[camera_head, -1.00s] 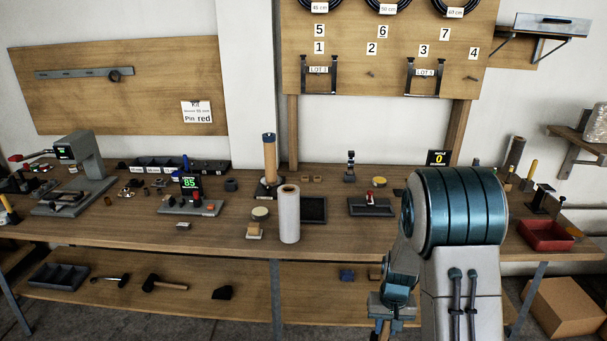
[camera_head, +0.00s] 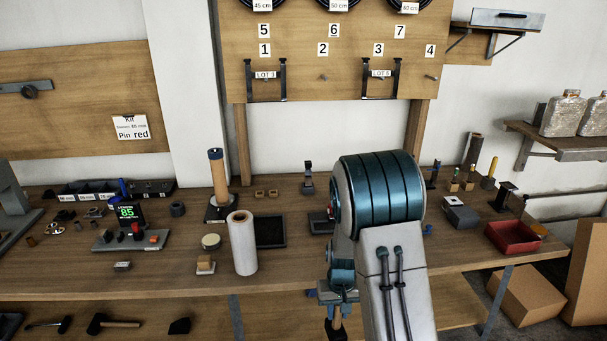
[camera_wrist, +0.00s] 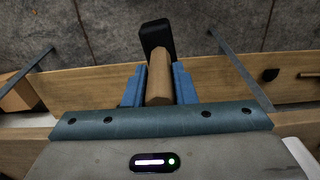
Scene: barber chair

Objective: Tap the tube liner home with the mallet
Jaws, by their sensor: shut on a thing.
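My gripper (camera_wrist: 158,78) is shut on the wooden handle of a mallet (camera_wrist: 159,42) with a black head. In the wrist view the head lies beyond the blue fingers, over the floor. In the head view my gripper (camera_head: 338,300) is low at the bench's front edge, partly hidden by my arm, and the mallet hangs below it. An upright tan tube (camera_head: 218,180) with a dark blue top stands in a black base (camera_head: 219,212) on the bench, left of my arm and apart from the mallet. I cannot tell how deep any liner sits in it.
A white roll (camera_head: 242,245) stands in front of the tube, with a black tray (camera_head: 270,231) beside it. A display reading 85 (camera_head: 126,212) is to the left. A red bin (camera_head: 513,237) is at the right. The lower shelf holds another hammer (camera_head: 112,322).

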